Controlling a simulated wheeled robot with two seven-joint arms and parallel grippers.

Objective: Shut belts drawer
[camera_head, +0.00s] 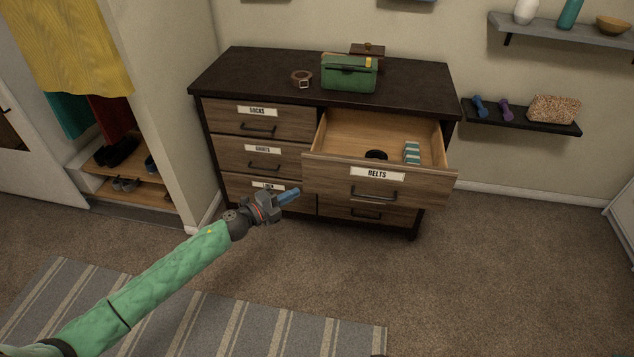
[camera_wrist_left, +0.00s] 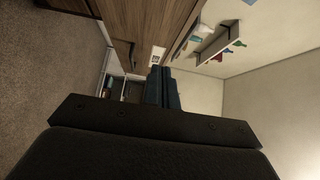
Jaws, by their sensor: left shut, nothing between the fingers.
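The belts drawer (camera_head: 332,168) is the top right drawer of the dark-topped wooden dresser (camera_head: 262,70). It is pulled well out, with a white BELTS label and a dark handle (camera_head: 374,193) on its front. Inside lie a dark coiled item (camera_head: 376,155) and a teal-and-white striped item (camera_head: 412,153). My left gripper (camera_head: 290,195) is shut and empty, just left of and below the left end of the drawer front; I cannot tell if it touches. Its blue fingers also show in the left wrist view (camera_wrist_left: 163,88). My right gripper is not in view.
The other labelled drawers, such as SOCKS (camera_head: 228,116), look shut. A green bag (camera_head: 349,74), a coiled belt (camera_head: 302,78) and a small brown box stand on top. Wall shelves (camera_head: 525,117) are at the right. The carpet (camera_head: 500,260) before the dresser is clear; a striped rug (camera_head: 220,325) lies nearer.

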